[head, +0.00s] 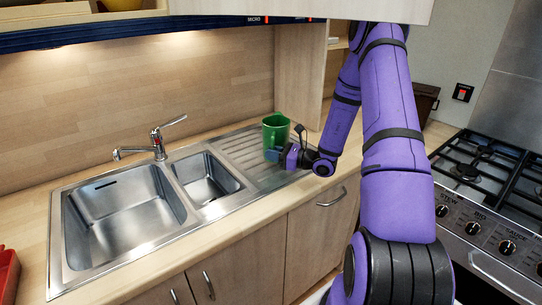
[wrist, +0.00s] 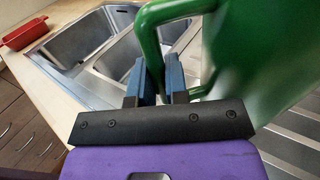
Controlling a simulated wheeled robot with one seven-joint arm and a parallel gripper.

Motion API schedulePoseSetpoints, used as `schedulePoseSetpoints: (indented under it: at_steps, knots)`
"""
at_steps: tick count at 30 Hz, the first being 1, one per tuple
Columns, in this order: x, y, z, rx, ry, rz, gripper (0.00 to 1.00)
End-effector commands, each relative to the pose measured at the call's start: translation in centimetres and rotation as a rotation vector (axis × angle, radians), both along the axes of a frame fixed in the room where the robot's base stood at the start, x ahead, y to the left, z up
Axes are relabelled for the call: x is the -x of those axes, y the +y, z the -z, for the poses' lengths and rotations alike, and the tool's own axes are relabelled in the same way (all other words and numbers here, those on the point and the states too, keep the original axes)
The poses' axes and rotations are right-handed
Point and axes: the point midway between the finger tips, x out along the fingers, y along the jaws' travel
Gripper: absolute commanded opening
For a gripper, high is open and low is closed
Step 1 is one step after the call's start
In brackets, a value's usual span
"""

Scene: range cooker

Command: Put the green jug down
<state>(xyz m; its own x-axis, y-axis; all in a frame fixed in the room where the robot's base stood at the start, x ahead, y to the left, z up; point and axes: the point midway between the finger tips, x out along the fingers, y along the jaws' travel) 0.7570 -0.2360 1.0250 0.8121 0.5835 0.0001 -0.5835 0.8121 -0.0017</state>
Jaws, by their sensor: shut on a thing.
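The green jug (head: 275,129) is at the right end of the sink unit, over the ribbed drainer (head: 245,150). It looks upright in the head view; I cannot tell whether its base touches the drainer. My gripper (head: 277,155) reaches it from the front right. In the wrist view the blue fingers of my gripper (wrist: 160,84) are shut on the jug's handle (wrist: 150,38). The jug's body (wrist: 255,50) fills the upper right of that view. The lower part of the jug is partly hidden behind the gripper in the head view.
Two sink basins, a large one (head: 122,215) and a small one (head: 205,178), lie left of the drainer. The tap (head: 157,143) stands behind them. A wooden cabinet side (head: 301,75) rises behind the jug. The gas hob (head: 485,165) is at right. A red container (head: 8,272) sits at far left.

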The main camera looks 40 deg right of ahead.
Motion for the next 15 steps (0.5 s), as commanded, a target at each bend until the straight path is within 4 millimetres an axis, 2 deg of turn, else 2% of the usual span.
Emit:
schedulePoseSetpoints:
  at_steps: [3,6,15]
  knots:
    - [-2.0,-1.2,0.1,0.002,-0.005,0.000,0.00]
    - [-3.0,-1.8,0.3,0.001,-0.003,0.000,0.00]
    - [-4.5,-2.7,0.6,0.001,-0.002,0.000,0.00]
